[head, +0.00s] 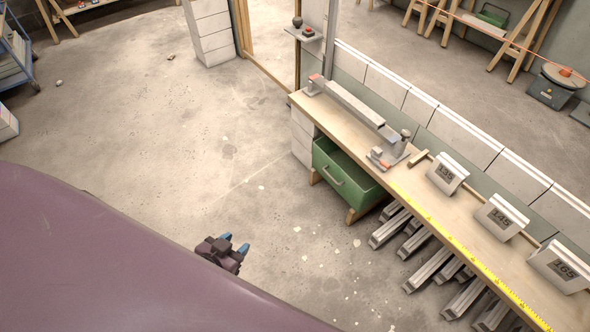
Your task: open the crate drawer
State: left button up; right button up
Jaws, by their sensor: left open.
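The green crate drawer (350,192) sits under the left part of the wooden workbench. Its front, with a grey handle (331,175), faces left, and a strip of its inside shows past the bench edge. The back of the crate is hidden under the bench top. My left gripper (235,243) has blue fingertips and is open and empty. It appears in front of the floor, left of and below the drawer in the picture, clear of the handle. My right gripper is not in view.
The workbench (425,196) carries a long grey rail tool and cards numbered 135, 145 and 165. Grey conduit lengths (428,268) lie under the bench, right of the crate. White blocks (302,135) stand behind the crate. The floor (200,130) left of the drawer is mostly clear.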

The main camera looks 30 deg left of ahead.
aim_at(356, 186)
jog(key=u, duration=0.4)
jog(key=i+u, duration=0.25)
jog(key=u, duration=0.15)
jog(key=i+u, duration=0.5)
jog(key=i, duration=0.15)
